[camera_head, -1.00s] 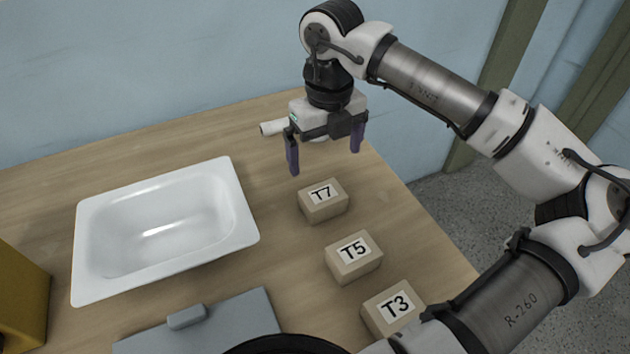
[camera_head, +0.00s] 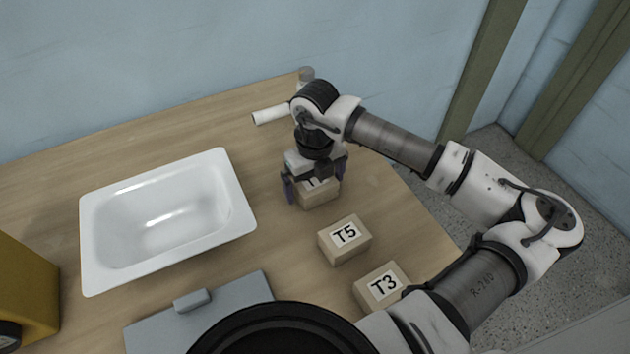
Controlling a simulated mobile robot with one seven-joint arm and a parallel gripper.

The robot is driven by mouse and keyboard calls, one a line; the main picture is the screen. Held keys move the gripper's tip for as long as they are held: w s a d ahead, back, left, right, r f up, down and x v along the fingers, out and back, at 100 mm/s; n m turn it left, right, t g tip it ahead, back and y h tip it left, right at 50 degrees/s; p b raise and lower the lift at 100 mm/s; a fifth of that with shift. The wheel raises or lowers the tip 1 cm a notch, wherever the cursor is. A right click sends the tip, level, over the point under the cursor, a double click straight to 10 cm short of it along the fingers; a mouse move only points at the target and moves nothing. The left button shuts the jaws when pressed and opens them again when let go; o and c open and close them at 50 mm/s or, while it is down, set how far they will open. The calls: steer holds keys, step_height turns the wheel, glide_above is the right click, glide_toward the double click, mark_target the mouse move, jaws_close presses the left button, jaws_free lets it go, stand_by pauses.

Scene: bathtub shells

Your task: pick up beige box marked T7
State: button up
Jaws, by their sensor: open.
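The beige box marked T7 (camera_head: 318,193) sits on the wooden table, right of the white tub shell. Its label is mostly covered by my gripper. My gripper (camera_head: 315,186) is lowered over this box, pointing down, with its purple fingers open. One finger is at the left side of the box; the other is at its right, partly hidden. I cannot tell whether the fingers touch the box.
Box T5 (camera_head: 344,240) and box T3 (camera_head: 381,287) stand nearer, in a row with T7. The white tub shell (camera_head: 100,240) is at left. A grey flat case (camera_head: 235,300) lies in front, a yellow object (camera_head: 25,290) far left. A white cylinder (camera_head: 270,114) lies behind.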

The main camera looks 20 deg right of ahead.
steer(key=shift+f, duration=0.4)
steer(key=shift+c, duration=0.3)
steer(key=c, duration=1.1)
steer(key=shift+r, duration=0.1)
